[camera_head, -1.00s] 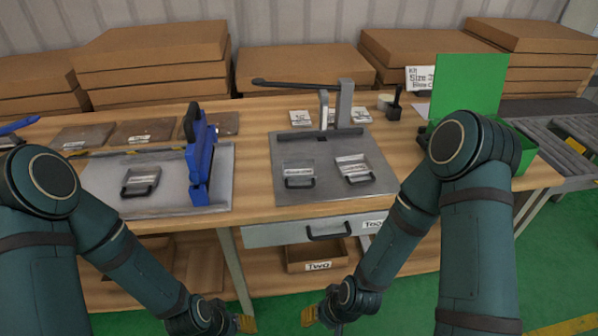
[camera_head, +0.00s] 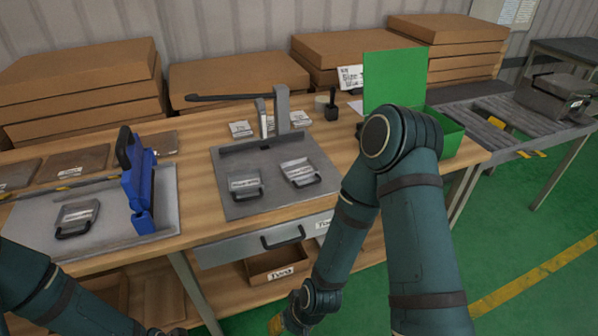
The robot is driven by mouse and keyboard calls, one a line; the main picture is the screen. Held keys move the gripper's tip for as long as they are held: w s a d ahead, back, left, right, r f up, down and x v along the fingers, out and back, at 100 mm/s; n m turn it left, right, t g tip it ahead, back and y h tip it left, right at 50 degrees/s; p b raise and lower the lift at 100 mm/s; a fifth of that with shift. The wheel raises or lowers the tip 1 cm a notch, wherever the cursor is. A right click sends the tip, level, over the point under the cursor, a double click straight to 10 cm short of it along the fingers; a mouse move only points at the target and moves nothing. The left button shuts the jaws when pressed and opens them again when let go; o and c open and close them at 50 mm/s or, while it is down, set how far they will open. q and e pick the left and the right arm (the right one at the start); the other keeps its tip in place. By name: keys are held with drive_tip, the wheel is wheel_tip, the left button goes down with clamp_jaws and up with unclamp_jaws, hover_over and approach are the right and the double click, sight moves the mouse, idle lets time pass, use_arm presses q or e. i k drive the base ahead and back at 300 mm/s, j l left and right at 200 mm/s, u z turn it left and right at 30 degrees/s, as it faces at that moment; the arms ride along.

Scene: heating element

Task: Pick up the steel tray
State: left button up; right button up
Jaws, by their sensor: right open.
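Several small steel trays with black handles lie on the workbench. One steel tray (camera_head: 76,218) lies on the grey plate of the blue-handled tool. Two others, a left one (camera_head: 245,184) and a right one (camera_head: 299,172), lie on the grey press plate (camera_head: 255,208). I cannot tell which one the task means. My right gripper (camera_head: 276,324) is low at the bottom edge, in front of the bench and away from the trays. It is open and empty, with only its yellowish tip showing. My left arm comes in at bottom left; its gripper is out of frame.
A blue upright handle (camera_head: 138,190) stands between the plates. A green open box (camera_head: 447,134) sits at the bench's right end. A drawer (camera_head: 235,246) is under the bench top. Cardboard boxes (camera_head: 240,84) line the back. A roller conveyor (camera_head: 495,128) carries a grey case (camera_head: 548,98).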

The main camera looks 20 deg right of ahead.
sight(294, 171)
drive_tip(key=i+l, duration=0.2)
drive_tip(key=i, duration=0.3)
drive_tip(key=z, duration=1.3)
drive_tip(key=i+j, duration=0.05)
